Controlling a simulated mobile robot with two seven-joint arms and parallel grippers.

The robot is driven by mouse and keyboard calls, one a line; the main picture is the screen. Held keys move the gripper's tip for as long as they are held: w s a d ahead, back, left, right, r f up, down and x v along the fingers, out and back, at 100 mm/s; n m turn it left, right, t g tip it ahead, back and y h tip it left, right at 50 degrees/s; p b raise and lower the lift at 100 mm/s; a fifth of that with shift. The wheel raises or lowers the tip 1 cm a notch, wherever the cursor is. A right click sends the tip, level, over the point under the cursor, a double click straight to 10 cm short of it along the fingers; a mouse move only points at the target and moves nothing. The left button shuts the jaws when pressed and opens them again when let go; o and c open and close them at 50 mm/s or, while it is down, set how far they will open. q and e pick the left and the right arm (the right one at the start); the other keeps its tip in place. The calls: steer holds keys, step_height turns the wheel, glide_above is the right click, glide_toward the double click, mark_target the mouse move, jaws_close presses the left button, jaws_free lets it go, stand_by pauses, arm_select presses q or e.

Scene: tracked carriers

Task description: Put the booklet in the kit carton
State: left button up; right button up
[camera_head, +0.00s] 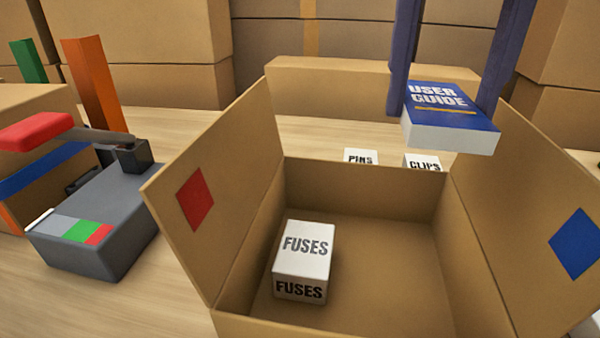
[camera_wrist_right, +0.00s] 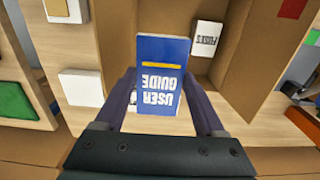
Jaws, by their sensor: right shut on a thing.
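The booklet (camera_head: 450,103) is a thick blue-covered block marked USER GUIDE with white page edges. My right gripper (camera_head: 446,112) is shut on it, one purple finger on each side, and holds it above the far right of the kit carton. In the right wrist view the booklet (camera_wrist_right: 160,75) sits between the two fingers. The open kit carton (camera_head: 360,178) has a red diamond on its left flap and a blue diamond on its right flap. A white FUSES box (camera_head: 304,255) stands inside at the left; the rest of the visible floor is bare. My left gripper is out of view.
White PINS (camera_head: 361,157) and CLIPS (camera_head: 422,162) boxes lie behind the carton, partly hidden. A grey device (camera_head: 95,225) with a red-handled arm stands at the left. Orange (camera_head: 92,85) and green uprights stand behind it. Large cardboard boxes (camera_head: 150,40) fill the back.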

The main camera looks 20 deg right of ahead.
mark_target(394, 268)
step_height(394, 268, down, 18)
steer(key=shift+a+r+b, duration=0.1)
steer(key=shift+b, duration=0.95)
steer(key=o, duration=1.1)
steer(key=shift+o, duration=0.2)
steer(key=shift+r, duration=0.2)
step_height(394, 268, up, 12)
steer(key=p, duration=0.1)
steer(key=shift+f, duration=0.15)
